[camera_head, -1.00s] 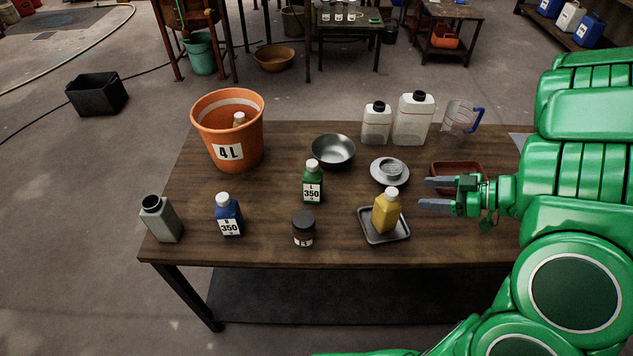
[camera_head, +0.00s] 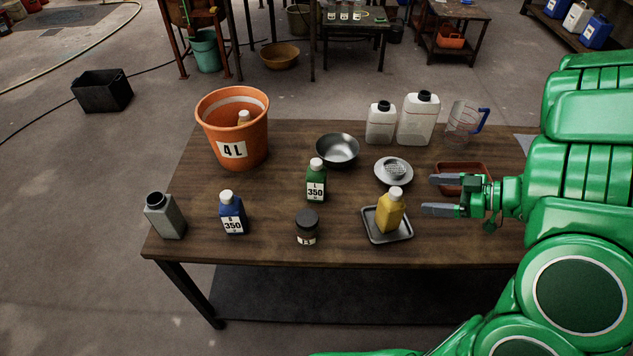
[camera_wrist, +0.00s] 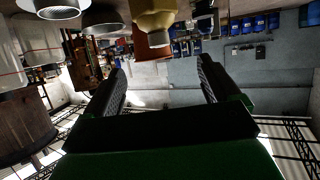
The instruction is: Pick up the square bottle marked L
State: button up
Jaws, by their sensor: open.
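The square bottle marked L (camera_head: 316,182) is green with a white cap and a white label reading L and 350. It stands upright near the middle of the wooden table (camera_head: 270,240). My gripper (camera_head: 432,195) is open and empty at the table's right side, right of the bottle and apart from it. Its fingers point left. In the wrist view my open fingers (camera_wrist: 160,85) have nothing between them, and I cannot make out the green bottle there.
A yellow bottle (camera_head: 391,212) on a grey tray (camera_head: 381,238) stands between my gripper and the green bottle's side. A dark jar (camera_head: 307,228), blue bottle (camera_head: 232,213), metal bowl (camera_head: 337,150), strainer dish (camera_head: 394,173) and orange bucket (camera_head: 238,125) surround it. A brown tray (camera_head: 462,168) lies behind my gripper.

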aim_at(316, 177)
jog(key=shift+r, duration=2.35)
jog(key=w+a+n+g+y, duration=0.1)
jog(key=w+a+n+g, duration=0.1)
jog(key=w+a, duration=0.7)
jog(key=w+a+n+g, duration=0.2)
jog(key=w+a, duration=0.2)
jog(key=a, duration=0.9)
notch_tip(316, 177, down, 12)
jog(key=shift+x, duration=3.65)
jog(key=c, duration=1.3)
